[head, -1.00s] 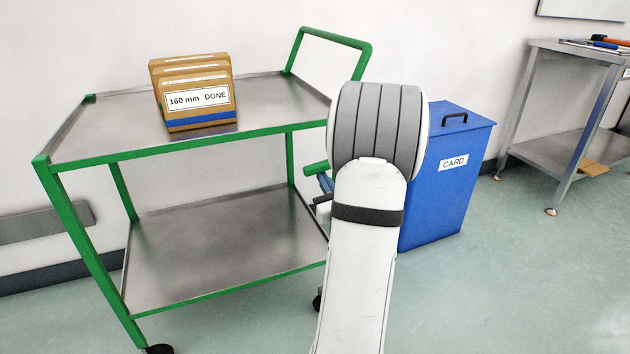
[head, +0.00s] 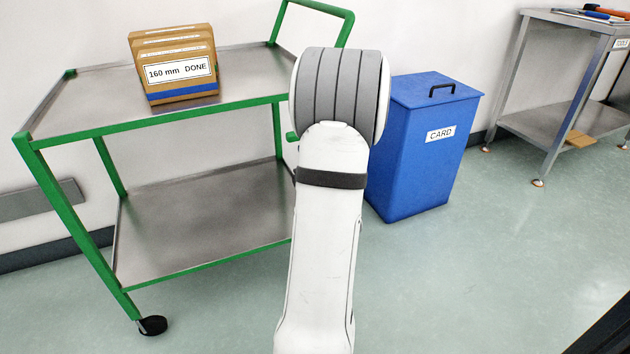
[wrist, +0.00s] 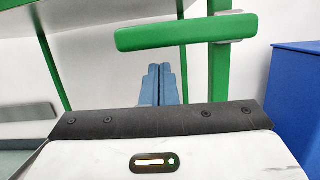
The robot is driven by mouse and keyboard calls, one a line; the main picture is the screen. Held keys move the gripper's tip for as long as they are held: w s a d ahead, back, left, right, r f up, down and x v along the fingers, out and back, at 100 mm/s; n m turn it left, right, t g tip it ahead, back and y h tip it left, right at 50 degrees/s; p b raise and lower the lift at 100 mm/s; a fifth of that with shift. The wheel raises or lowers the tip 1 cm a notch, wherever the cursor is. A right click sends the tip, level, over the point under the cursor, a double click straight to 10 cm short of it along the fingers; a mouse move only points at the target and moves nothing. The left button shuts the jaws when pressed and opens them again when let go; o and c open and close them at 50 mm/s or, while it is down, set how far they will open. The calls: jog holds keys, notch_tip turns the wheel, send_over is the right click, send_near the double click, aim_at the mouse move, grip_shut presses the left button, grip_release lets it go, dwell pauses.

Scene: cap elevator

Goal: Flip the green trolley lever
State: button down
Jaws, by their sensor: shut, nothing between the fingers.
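The green trolley (head: 170,133) stands at the left in the head view. Its green lever (wrist: 172,35) is a thick, roughly horizontal bar across the top of the wrist view, joined at its right to an upright green post (wrist: 219,75). Only a small green end of the lever (head: 291,136) shows beside my arm in the head view. My gripper (wrist: 159,69) has blue fingers, shut together and empty, with their tips just below the lever in the wrist view. Whether they touch it I cannot tell. My arm hides the gripper in the head view.
Brown boxes (head: 172,62) labelled "160 mm DONE" sit on the trolley's top shelf. A blue CARD bin (head: 412,165) stands right of my arm. A metal bench (head: 555,120) with tools is at the far right. The floor at front right is clear.

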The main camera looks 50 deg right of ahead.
jog(key=s+a+f+p, duration=0.3)
jog(key=s+f+p, duration=0.1)
jog(key=s, duration=0.2)
jog(key=shift+s+a, duration=0.15)
jog(key=shift+s, duration=0.2)
jog(key=p, duration=0.3)
jog(key=shift+s+f, duration=0.15)
jog(key=shift+s, duration=0.05)
jog(key=p+v, duration=0.1)
jog(key=p, duration=0.4)
jog(key=shift+s+a+f, duration=0.2)
jog(key=shift+s+a, duration=0.05)
jog(key=shift+a, duration=0.1)
jog(key=shift+f, duration=0.1)
